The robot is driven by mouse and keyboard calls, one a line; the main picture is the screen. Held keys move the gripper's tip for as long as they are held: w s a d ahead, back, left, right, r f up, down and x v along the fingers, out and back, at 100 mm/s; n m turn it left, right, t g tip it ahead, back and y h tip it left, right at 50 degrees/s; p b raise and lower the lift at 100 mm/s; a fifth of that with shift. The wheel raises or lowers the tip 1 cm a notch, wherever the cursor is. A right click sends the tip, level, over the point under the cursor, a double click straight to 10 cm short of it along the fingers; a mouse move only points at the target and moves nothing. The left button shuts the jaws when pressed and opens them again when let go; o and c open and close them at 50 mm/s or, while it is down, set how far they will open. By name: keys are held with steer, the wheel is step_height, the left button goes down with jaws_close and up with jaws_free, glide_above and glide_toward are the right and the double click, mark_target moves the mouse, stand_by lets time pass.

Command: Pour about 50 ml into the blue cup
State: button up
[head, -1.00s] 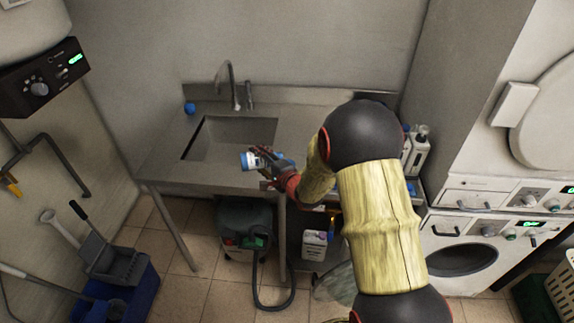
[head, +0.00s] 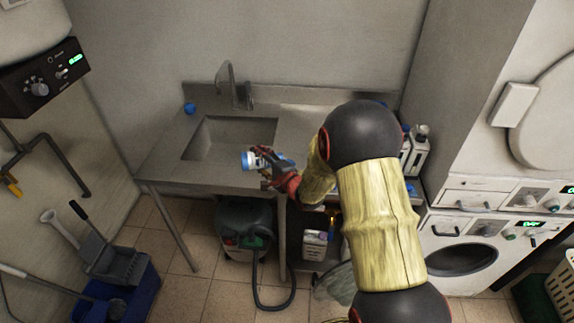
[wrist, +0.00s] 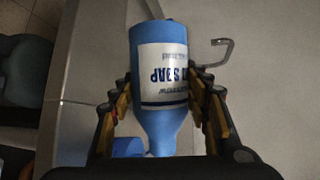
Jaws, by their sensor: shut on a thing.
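My gripper (wrist: 165,95) is shut on a blue bottle (wrist: 160,125) with a white label. The label print is upside down in the wrist view, and the narrow neck points down in that picture. In the head view the bottle (head: 250,160) is over the front edge of the sink counter, its blue end to the left. A small blue object (head: 189,108), possibly the blue cup, stands at the counter's back left; it is too small to be sure. A blue piece (wrist: 128,147) shows beside the bottle neck; I cannot tell what it is.
The sink basin (head: 215,150) lies left of and behind the bottle, with a tap (head: 231,85) at the back. White bottles (head: 418,150) stand at the counter's right end, partly behind my arm. Another small blue thing (head: 411,189) shows there. A dark canister (head: 240,218) is below.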

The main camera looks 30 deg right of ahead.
mark_target(258, 166)
steer(key=shift+r, duration=0.15)
steer(key=f+n+b, duration=0.1)
steer(key=f+n+g+b, duration=0.1)
steer(key=b, duration=0.1)
steer(key=shift+a+h, duration=0.3)
steer(key=shift+h, duration=0.1)
steer(key=shift+w, duration=0.1)
steer(key=shift+a+f+n+h+b, duration=0.25)
steer(key=shift+f+n+h+b, duration=0.2)
steer(key=shift+b, duration=0.65)
steer(key=shift+d+f+n+g, duration=0.15)
steer(key=shift+n+g, duration=0.15)
steer(key=shift+n, duration=0.05)
steer(key=shift+h, duration=0.25)
